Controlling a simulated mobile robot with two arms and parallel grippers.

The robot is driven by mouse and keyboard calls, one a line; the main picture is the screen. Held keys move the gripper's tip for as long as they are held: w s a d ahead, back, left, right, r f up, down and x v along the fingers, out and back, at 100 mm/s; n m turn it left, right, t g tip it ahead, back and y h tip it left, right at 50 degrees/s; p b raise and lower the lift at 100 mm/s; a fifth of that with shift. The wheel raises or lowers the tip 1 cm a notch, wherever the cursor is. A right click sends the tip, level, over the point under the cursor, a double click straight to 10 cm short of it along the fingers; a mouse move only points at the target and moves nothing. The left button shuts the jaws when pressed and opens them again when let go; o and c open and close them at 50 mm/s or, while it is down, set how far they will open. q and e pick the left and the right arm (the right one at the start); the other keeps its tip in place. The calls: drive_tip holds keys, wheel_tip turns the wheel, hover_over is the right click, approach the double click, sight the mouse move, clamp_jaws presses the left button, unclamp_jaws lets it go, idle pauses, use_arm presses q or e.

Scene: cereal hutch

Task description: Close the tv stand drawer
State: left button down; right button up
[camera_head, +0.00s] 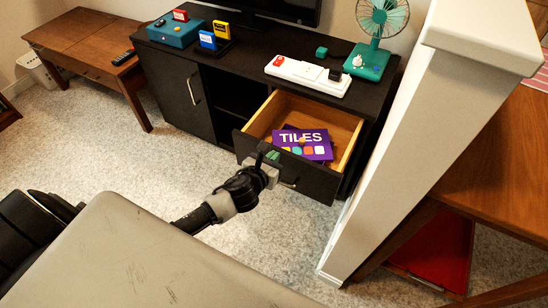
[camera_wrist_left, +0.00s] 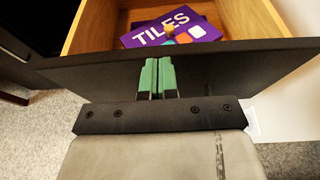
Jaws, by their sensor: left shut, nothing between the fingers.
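The tv stand (camera_head: 175,95) is a dark, low cabinet against the back wall. Its drawer (camera_head: 289,177) at the right is pulled open, with a light wood inside and a dark front. A purple "TILES" box (camera_head: 303,146) lies in the drawer; it also shows in the left wrist view (camera_wrist_left: 193,22). My left gripper (camera_head: 272,156) is at the outer face of the drawer front. In the left wrist view its green fingertips (camera_wrist_left: 157,76) are together, with nothing between them, close against the dark front (camera_wrist_left: 210,75); contact cannot be told for certain. My right gripper is out of view.
A white partition (camera_head: 400,140) stands close to the right of the drawer. A wooden table (camera_head: 490,150) is beyond it. A teal fan (camera_head: 374,50) and a white power strip (camera_head: 307,75) stand on the cabinet. A wooden bench (camera_head: 85,50) is at left. Carpet before the cabinet is clear.

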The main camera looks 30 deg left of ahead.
use_arm(q)
drive_tip(key=shift+w, duration=0.3)
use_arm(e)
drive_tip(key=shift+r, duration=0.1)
